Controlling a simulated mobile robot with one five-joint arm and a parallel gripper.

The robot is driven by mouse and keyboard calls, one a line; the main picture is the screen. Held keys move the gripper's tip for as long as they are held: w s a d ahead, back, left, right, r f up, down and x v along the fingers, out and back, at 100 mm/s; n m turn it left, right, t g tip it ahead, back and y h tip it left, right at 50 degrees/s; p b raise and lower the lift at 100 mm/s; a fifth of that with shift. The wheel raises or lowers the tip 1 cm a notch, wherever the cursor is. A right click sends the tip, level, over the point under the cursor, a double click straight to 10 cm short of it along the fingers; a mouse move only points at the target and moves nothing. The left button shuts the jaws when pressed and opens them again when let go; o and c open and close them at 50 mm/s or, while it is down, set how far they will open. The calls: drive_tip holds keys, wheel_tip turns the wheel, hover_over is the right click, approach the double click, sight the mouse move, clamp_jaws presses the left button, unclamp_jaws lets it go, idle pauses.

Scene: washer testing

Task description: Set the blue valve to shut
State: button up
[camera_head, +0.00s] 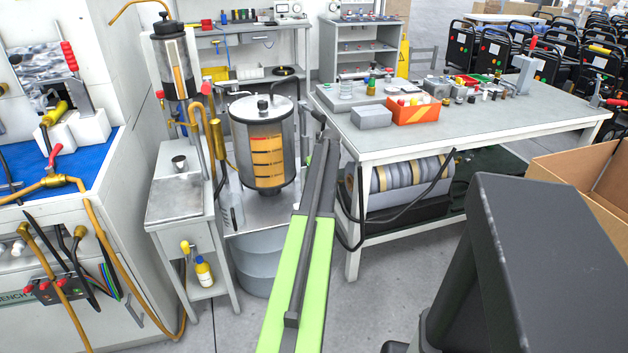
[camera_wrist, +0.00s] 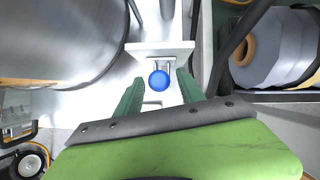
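The blue valve shows as a round blue knob (camera_wrist: 159,80) in the middle of the wrist view, in front of a pale metal bracket (camera_wrist: 160,48) with short metal pins. My gripper (camera_wrist: 159,76) is open, with one dark green finger on either side of the knob in the picture. Small gaps show between the knob and both fingers, and nothing is held. I cannot tell whether the knob lies at the depth of the fingertips. In the head view my green arm reaches forward beside the tank; my fingers and the blue knob cannot be made out there.
A metal tank with an amber gauge (camera_head: 267,160) stands left of my arm, and its large round side fills the wrist view's upper left. A workbench (camera_head: 480,128) stands right, with rolls (camera_head: 405,178) and black hoses beneath. A cardboard box (camera_head: 590,180) is at far right.

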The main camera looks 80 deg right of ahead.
drive_tip(key=p+v, duration=0.5)
drive_tip(key=s+a, duration=0.7)
drive_tip(key=a, duration=0.2)
drive_tip(key=shift+s, duration=0.4)
